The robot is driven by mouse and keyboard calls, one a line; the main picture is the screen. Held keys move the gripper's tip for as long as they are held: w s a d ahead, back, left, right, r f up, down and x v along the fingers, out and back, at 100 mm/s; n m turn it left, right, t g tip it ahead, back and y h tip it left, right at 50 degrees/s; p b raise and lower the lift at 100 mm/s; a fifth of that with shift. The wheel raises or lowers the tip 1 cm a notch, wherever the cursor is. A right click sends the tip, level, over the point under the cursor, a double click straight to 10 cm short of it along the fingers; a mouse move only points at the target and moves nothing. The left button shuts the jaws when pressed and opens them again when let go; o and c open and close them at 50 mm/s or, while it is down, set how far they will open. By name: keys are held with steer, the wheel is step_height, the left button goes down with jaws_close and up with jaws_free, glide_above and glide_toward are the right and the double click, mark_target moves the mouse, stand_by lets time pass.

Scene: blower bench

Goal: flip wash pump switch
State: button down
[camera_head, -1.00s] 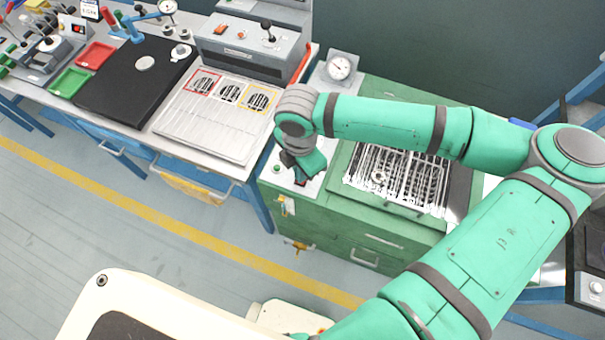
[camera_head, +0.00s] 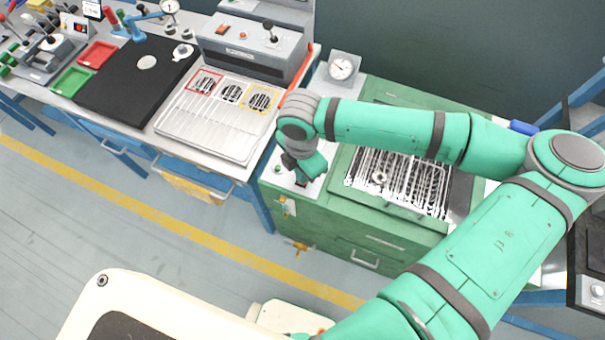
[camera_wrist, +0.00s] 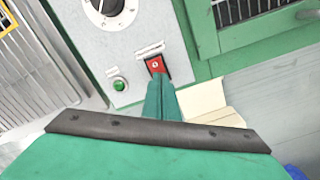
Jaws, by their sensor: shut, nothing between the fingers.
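The red switch (camera_wrist: 156,65), in a black frame on a light grey control panel (camera_wrist: 136,54), shows in the wrist view. The small label above it is too blurred to read. My gripper (camera_wrist: 157,80) is shut and empty, with its green fingertips at the lower edge of the switch; I cannot tell whether they touch it. In the head view my gripper (camera_head: 304,180) is over the panel at the left end of the green wash cabinet (camera_head: 340,222), and the switch is mostly hidden by it.
A green button (camera_wrist: 119,84) and a dark dial (camera_wrist: 108,8) share the panel. A round gauge (camera_head: 342,67) stands at the back. The grate (camera_head: 395,180) lies right of my gripper. A workbench with a slatted tray (camera_head: 215,125) is to the left.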

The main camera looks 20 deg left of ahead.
steer(key=shift+d+f, duration=0.1)
steer(key=shift+f, duration=0.05)
step_height(320, 180, up, 7)
stand_by(1.0)
stand_by(0.4)
steer(key=shift+s, duration=0.1)
